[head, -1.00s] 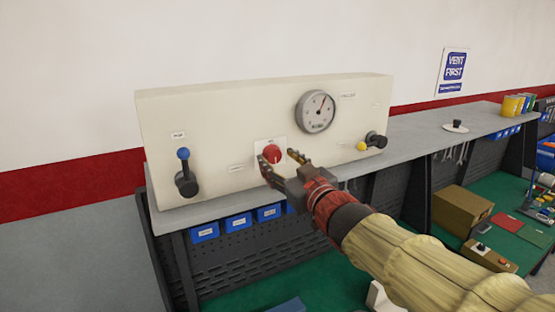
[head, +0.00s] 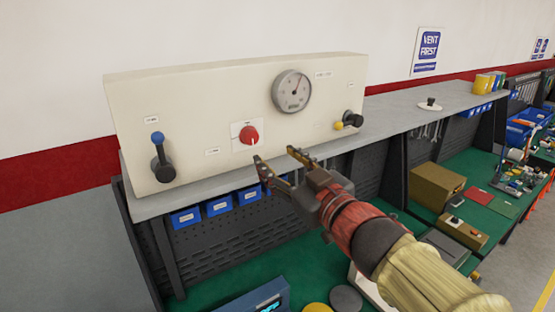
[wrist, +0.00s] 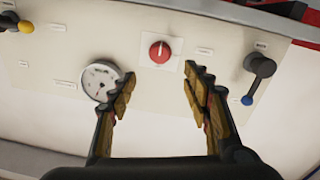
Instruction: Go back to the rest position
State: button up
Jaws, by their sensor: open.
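My gripper (head: 273,158) is open and empty, apart from the cream test panel (head: 200,100), in front of and a little below its red knob (head: 249,135). In the wrist view the red knob (wrist: 160,52) lies beyond the gap between the open fingers (wrist: 158,92). A blue-tipped lever (head: 160,155) is on the panel's left and a yellow-tipped lever (head: 349,121) on its right. A round gauge (head: 292,91) sits above and right of the knob. My arm reaches in from the lower right.
The panel stands on a grey shelf (head: 400,112) with blue bins (head: 219,207) below its front edge. A green bench top (head: 250,278) lies underneath, with a cardboard box (head: 437,188) at right. Open air lies in front of the panel's left part.

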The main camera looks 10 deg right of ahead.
jog(key=s+d+f+m+g+h+b, duration=0.1)
jog(key=s+d+f+m+g+h, duration=0.1)
jog(key=d+f+h, duration=0.35)
jog(key=s+d+f+m+g+h+b, duration=0.1)
jog(key=s+d+f+m+g+h, duration=0.15)
jog(key=d+f, duration=0.6)
jog(key=s+a+f+g+b, duration=0.1)
jog(key=s+f+g+b, duration=0.1)
jog(key=s+f+b, duration=0.4)
jog(key=s+a+f+m+g+y+b, duration=0.1)
jog(key=s+f+b, duration=0.5)
jog(key=f, duration=0.7)
jog(key=s+a+f+m+g+b, duration=0.1)
jog(key=s+a+f+g+b, duration=0.2)
jog(key=f, duration=0.7)
jog(key=s+g+b, duration=0.1)
jog(key=s+b, duration=0.1)
jog(key=s, duration=0.1)
jog(key=shift+f+y+b, duration=0.35)
jog(key=shift+y+b, duration=0.05)
jog(key=shift+c, duration=1)
dwell(1.2)
